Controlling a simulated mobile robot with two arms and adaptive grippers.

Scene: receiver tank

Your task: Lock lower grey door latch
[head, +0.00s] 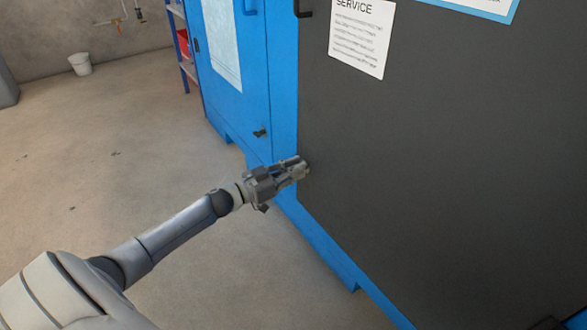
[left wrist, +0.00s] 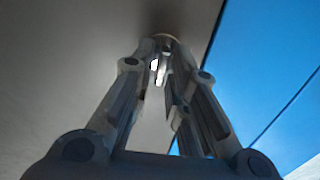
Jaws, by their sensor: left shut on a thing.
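The large dark grey door (head: 430,170) fills the right of the head view, set in a blue frame. My left gripper (head: 302,167) reaches in from the left to the door's lower left edge. It is shut on the lower latch, which the fingers mostly hide in the head view. In the left wrist view my left gripper (left wrist: 165,80) has its fingertips together around the small latch (left wrist: 163,40) at the door surface. The latch's exact angle cannot be told. My right gripper is not in view.
A blue cabinet door (head: 235,70) with a small black latch (head: 260,132) stands left of the grey door. A black handle (head: 303,10) and a service notice (head: 361,36) are higher up. The concrete floor (head: 100,160) at left is clear, with a white bucket (head: 80,64) far back.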

